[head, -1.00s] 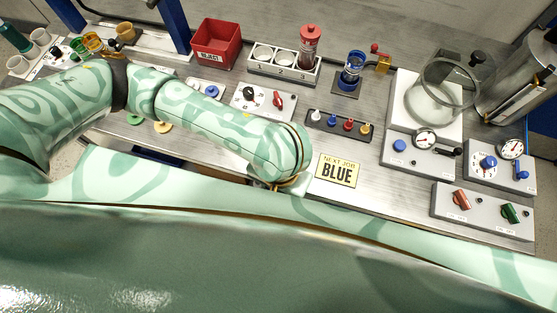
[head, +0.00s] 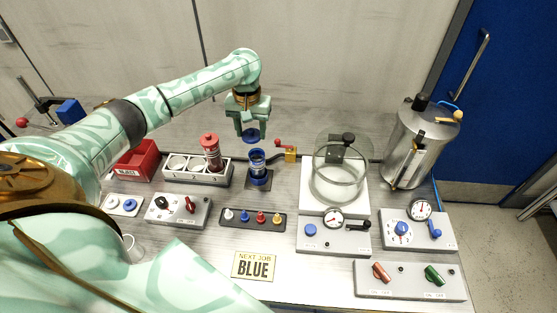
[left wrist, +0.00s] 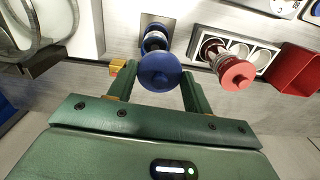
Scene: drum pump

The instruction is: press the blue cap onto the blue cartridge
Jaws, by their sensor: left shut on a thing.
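My left gripper (head: 250,129) is shut on the blue cap (head: 251,136), a round disc held flat under the fingers. The blue cap (left wrist: 160,71) also shows between the two fingers in the left wrist view. The blue cartridge (head: 258,167) is a clear cylinder with blue ends, upright on a dark square base. The cap is above the cartridge with a gap between them in the head view. In the left wrist view the cap covers part of the cartridge (left wrist: 154,42). My right gripper is not in view.
A brass fitting with a red handle (head: 287,152) stands right beside the cartridge. To the left are a numbered rack (head: 190,180) holding a red cartridge (head: 211,150) and a red bin (head: 135,162). A glass chamber (head: 340,170) stands to the right.

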